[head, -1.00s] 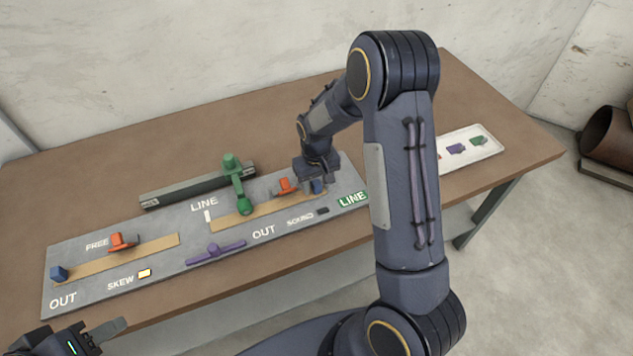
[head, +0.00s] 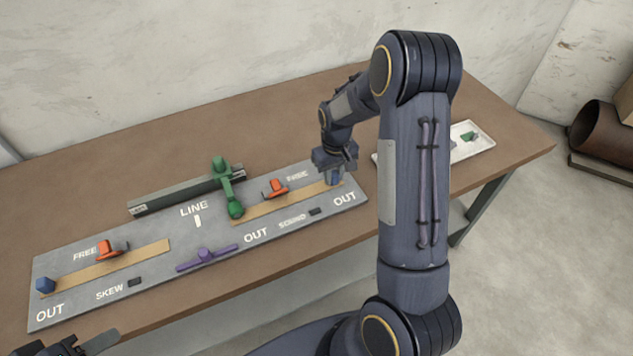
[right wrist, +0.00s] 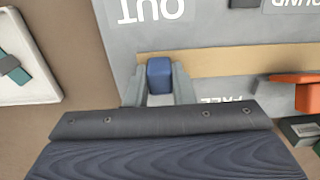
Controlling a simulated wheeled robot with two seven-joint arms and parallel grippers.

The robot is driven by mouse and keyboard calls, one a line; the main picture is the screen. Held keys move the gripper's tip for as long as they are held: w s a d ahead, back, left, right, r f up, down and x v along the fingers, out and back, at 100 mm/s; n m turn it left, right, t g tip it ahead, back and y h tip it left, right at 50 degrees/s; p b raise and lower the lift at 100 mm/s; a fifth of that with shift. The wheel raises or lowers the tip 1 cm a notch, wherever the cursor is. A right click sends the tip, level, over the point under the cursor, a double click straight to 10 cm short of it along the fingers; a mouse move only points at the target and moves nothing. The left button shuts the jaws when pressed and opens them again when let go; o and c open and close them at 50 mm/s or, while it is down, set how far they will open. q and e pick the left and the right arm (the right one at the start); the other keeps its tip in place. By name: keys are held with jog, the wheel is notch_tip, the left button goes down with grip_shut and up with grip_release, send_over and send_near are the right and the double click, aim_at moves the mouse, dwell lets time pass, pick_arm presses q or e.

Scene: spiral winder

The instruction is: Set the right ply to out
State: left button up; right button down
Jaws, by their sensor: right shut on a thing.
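The right ply (head: 290,202) is a tan strip on the grey board, with a blue block at its right end. My right gripper (head: 334,175) is shut on this blue block, above the white OUT lettering (head: 344,198). The right wrist view shows the blue block (right wrist: 160,75) between the two fingers (right wrist: 158,92), with the ply (right wrist: 225,63) running right from it. The right orange clamp (head: 275,188) stands beside the strip, near the lettering FREE. My left gripper (head: 85,345) shows only in part at the bottom left, apart from the board.
The left ply (head: 110,269) has a blue block (head: 45,285) and an orange clamp (head: 110,250). A white tray (head: 484,147) lies right, partly hidden by my arm.

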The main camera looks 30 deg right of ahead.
jog(key=shift+d+r, duration=0.1)
jog(key=shift+d, duration=0.3)
jog(key=c, duration=1.2)
grip_release()
jog(key=shift+d, duration=0.15)
jog(key=shift+c, duration=0.2)
jog(key=shift+r+b, duration=0.35)
jog(key=shift+r, duration=3.55)
